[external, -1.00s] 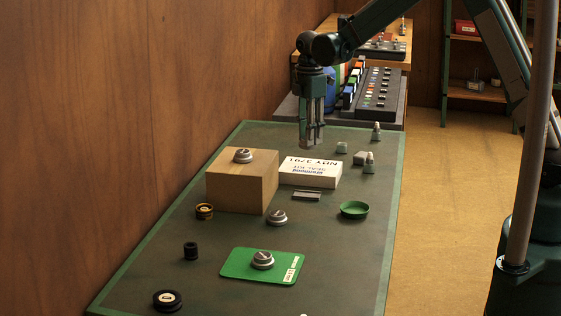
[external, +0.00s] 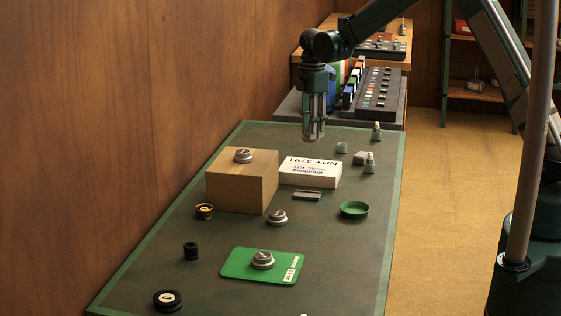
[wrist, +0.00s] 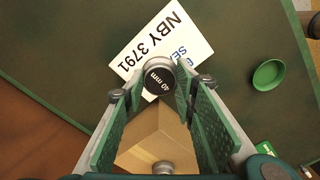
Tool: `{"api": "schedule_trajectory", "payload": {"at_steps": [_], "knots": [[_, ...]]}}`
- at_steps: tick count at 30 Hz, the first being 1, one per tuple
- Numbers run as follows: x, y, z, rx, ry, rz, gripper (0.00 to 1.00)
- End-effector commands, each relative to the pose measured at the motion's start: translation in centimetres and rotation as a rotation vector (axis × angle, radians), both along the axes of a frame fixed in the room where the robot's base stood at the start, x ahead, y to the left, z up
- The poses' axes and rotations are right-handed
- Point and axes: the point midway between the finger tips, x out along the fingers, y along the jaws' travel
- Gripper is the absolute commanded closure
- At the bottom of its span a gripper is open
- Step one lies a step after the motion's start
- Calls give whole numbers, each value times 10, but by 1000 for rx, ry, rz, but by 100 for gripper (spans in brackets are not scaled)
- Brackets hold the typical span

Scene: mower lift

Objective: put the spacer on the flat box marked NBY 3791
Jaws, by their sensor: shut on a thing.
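My gripper (external: 314,130) is above the table, over the far side of the white flat box (external: 310,172) marked NBY 3791. In the wrist view my gripper (wrist: 160,88) is shut on a dark round spacer (wrist: 159,76) with a label reading 40 mm. The spacer hangs between the fingertips, clear of the box as far as I can see. In the wrist view the flat box (wrist: 190,38) shows behind it, its lettering visible and part of its near edge hidden by the spacer and fingers.
A taller cardboard box (external: 240,190) with a silver round part on top stands left of the flat box. A green dish (external: 354,209), a grey bar (external: 307,195), and small fittings (external: 369,164) lie nearby. A green mat (external: 240,265) carries another silver part.

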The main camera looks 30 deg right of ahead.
Motion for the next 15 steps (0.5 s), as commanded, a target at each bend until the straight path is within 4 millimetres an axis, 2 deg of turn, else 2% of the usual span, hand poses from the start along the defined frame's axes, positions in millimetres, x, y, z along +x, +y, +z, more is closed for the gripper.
{"api": "schedule_trajectory", "payload": {"at_steps": [9,15], "knots": [[0,0,-43,0,0,0,86],[0,0,-52,0,0,0,86]]}}
